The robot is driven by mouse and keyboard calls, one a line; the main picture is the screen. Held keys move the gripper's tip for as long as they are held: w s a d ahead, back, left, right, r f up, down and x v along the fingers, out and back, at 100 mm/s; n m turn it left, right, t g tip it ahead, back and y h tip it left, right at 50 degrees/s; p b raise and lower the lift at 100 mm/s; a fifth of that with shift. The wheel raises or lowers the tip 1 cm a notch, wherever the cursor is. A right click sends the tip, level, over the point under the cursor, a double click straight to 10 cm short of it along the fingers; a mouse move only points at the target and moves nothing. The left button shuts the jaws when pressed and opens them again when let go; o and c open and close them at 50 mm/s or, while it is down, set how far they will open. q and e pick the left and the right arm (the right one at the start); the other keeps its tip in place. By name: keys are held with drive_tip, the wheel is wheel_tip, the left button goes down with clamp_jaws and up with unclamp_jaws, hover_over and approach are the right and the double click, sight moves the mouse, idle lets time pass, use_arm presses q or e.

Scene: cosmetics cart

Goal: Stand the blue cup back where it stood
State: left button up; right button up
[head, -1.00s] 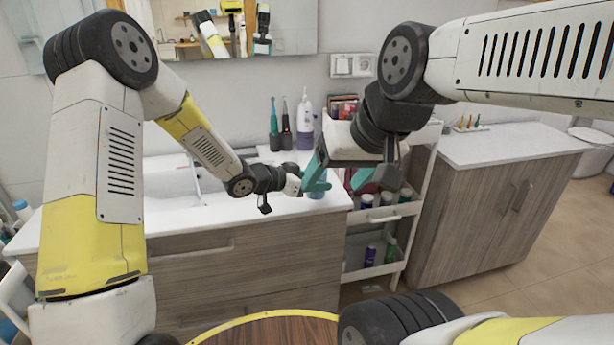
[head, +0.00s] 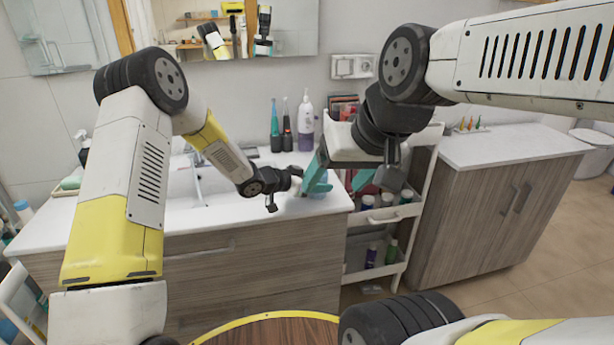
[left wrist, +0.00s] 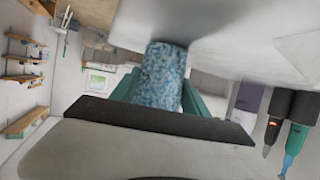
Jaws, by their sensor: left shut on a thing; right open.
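The blue cup (left wrist: 163,72), with a mottled light and dark blue pattern, is between the teal fingers of my left gripper (left wrist: 160,88), which is shut on it. The left wrist view is upside down. In it the cup's base is at or very near the white countertop (left wrist: 235,45); I cannot tell if it touches. In the head view my left gripper (head: 300,186) is low over the counter's right part, and the cup is mostly hidden there. My right gripper (head: 316,172) has teal fingers, is open, and hangs in front of that spot.
Electric toothbrushes (head: 281,130) and a white and purple bottle (head: 306,125) stand at the back of the counter (head: 235,212). The sink is to the left. A white cart (head: 400,213) with bottles stands at the right, beside a wooden cabinet (head: 490,225).

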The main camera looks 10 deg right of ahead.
use_arm(q)
drive_tip(key=o, duration=1.3)
drive_tip(key=shift+f, duration=0.1)
drive_tip(key=shift+o, duration=0.2)
